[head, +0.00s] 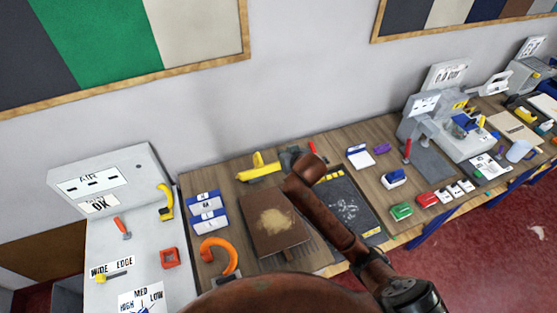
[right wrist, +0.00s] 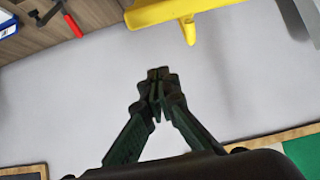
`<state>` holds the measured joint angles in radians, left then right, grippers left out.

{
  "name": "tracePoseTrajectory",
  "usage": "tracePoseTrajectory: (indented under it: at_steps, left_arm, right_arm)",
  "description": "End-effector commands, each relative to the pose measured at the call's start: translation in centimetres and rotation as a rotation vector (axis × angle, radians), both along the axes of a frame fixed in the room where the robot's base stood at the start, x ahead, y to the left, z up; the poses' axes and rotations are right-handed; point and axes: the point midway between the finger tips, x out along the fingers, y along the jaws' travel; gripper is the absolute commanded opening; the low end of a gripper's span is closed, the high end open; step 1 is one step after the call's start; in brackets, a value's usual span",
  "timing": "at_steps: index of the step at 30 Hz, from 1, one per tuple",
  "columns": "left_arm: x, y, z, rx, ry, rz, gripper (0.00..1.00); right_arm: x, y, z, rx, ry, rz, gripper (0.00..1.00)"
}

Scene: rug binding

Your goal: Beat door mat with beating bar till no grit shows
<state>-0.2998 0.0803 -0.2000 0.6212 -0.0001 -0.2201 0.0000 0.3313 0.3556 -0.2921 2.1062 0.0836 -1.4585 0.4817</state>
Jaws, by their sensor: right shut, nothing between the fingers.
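A brown rectangular mat (head: 262,238), apparently the door mat, lies on the wooden bench with a tan patch of grit (head: 276,220) on its upper face. A yellow bar-shaped tool (head: 256,173) with a raised part lies behind it near the wall; I cannot tell if it is the beating bar. It also shows at the top of the right wrist view (right wrist: 185,14). My right gripper (head: 288,155) is small and dark in the head view, just right of the yellow tool and apart from it. In the right wrist view its fingers (right wrist: 158,80) are shut and empty. My left gripper is out of view.
A dark speckled panel (head: 350,205) lies right of the mat, partly behind my right arm. An orange curved tool (head: 218,252) and blue-white packs (head: 207,207) lie to the left. Grey machines (head: 435,120) crowd the right.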

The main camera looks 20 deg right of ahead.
Motion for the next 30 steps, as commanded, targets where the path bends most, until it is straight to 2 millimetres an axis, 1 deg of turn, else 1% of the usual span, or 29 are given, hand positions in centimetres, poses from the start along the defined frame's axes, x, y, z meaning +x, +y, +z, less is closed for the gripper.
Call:
tracePoseTrajectory:
  at_steps: [5, 12, 17, 18, 21, 24, 30]
  left_arm:
    - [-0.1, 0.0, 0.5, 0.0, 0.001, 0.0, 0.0]
    - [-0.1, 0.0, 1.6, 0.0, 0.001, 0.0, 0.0]
    - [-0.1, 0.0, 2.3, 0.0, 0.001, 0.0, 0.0]
    - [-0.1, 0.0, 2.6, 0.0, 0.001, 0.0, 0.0]
    - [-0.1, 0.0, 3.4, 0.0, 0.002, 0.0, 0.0]
    - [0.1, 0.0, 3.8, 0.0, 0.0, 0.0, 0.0]
    - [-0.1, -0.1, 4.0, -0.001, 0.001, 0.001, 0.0]
  right_arm:
    - [1.6, 0.1, -1.2, -0.002, 0.004, 0.0, 0.0]
    - [5.4, 0.1, -4.1, -0.002, 0.004, -0.001, 0.0]
    - [7.6, 0.3, -5.9, -0.002, 0.003, 0.0, 0.0]
    - [7.3, 0.2, -6.4, -0.002, 0.005, 0.0, 0.0]
    - [5.8, 0.2, -7.1, 0.0, 0.004, 0.001, 0.0]
    - [5.0, 0.2, -7.7, -0.001, 0.003, 0.002, 0.0]
    - [4.3, 0.2, -8.2, 0.0, 0.0, 0.001, 0.0]
